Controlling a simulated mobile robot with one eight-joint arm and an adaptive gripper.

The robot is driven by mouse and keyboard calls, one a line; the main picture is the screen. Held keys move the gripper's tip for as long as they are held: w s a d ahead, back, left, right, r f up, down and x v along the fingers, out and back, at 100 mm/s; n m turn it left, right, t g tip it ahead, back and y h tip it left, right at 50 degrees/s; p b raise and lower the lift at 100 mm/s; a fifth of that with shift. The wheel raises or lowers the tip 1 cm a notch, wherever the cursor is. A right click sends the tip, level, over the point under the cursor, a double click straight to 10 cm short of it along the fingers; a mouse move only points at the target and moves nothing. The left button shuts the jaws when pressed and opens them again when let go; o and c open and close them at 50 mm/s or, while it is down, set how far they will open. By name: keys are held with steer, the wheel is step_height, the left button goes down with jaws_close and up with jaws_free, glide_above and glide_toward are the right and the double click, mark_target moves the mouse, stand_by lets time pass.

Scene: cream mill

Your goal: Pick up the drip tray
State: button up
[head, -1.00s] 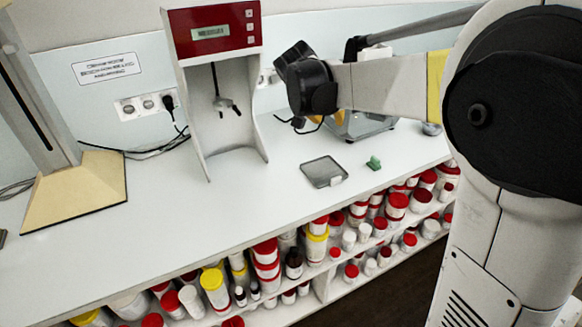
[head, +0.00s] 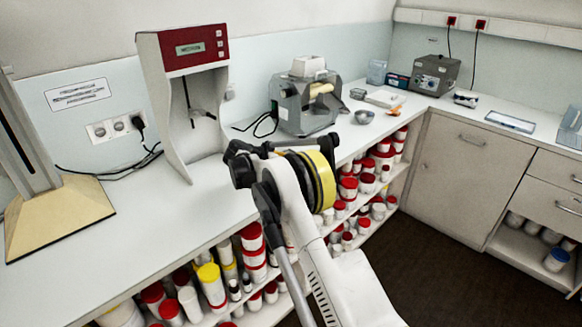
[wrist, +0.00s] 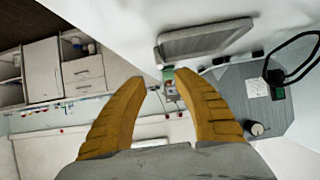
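The drip tray (wrist: 205,42) is a flat grey rectangle with a raised rim, lying on the white counter. In the wrist view it is at the upper middle, beyond and slightly right of the fingertips. My gripper (wrist: 163,82) has yellow fingers spread apart with nothing held between them, and the tray is not touched. In the head view my arm covers the tray, and the fingers cannot be made out there. A small green object (wrist: 168,75) shows just past the gap between the fingertips, near the tray's edge.
A stand with a red display panel (head: 195,50) rises at the counter's back, left of my arm. A grey machine (head: 307,105) with a cream roller stands behind my arm. Jars (head: 212,285) fill the shelves below.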

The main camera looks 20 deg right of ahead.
steer(key=b+x, duration=0.2)
steer(key=x, duration=0.5)
steer(key=shift+f+b, duration=0.3)
steer(key=shift+b, duration=0.1)
steer(key=shift+r, duration=0.15)
jaws_close()
